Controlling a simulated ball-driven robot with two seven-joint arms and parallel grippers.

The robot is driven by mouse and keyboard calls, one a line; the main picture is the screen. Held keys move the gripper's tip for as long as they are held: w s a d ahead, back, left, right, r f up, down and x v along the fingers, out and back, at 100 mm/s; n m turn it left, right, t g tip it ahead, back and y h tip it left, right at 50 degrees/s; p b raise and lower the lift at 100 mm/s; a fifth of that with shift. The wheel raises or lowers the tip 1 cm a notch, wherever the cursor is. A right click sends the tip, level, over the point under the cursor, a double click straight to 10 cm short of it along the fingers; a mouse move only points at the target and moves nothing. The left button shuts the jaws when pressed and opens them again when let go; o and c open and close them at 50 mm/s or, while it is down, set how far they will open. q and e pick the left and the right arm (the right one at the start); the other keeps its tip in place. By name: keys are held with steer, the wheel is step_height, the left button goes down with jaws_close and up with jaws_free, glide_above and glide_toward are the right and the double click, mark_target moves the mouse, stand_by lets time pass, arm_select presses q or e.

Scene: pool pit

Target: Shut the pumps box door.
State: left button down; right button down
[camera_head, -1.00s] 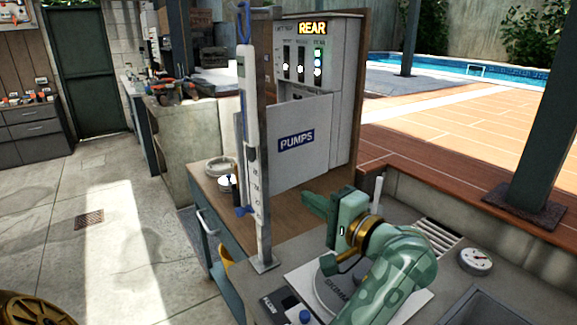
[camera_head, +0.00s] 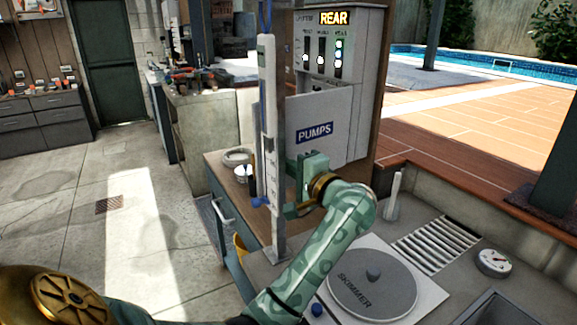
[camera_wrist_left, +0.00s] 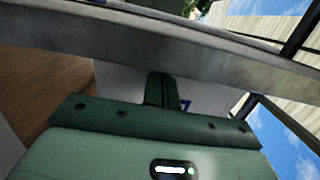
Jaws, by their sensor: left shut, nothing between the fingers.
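The pumps box (camera_head: 362,90) is a pale grey cabinet with a lit REAR sign, standing at the back of the wooden bench. Its door, a light grey panel with a blue PUMPS label (camera_head: 315,132), stands ajar, its left part reaching out past the box behind the upright post. My left gripper (camera_head: 303,160) is green and just below the label, in front of the door's lower part. It is shut and empty. In the left wrist view its fingers (camera_wrist_left: 162,88) point at a pale surface with a bit of blue label. I cannot tell whether they touch it. My right gripper is out of view.
A grey metal post (camera_head: 269,140) stands close left of my left gripper. White round containers (camera_head: 240,157) sit on the bench. The floor at left is clear.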

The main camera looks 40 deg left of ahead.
arm_select(q)
steer(key=shift+a, duration=0.1)
steer(key=a+b, duration=0.2)
steer(key=a, duration=0.1)
steer(key=shift+w+f+b, duration=0.15)
steer(key=shift+f+b, duration=0.05)
steer(key=shift+b, duration=0.1)
steer(key=shift+a+r, duration=0.1)
steer(key=shift+r, duration=0.15)
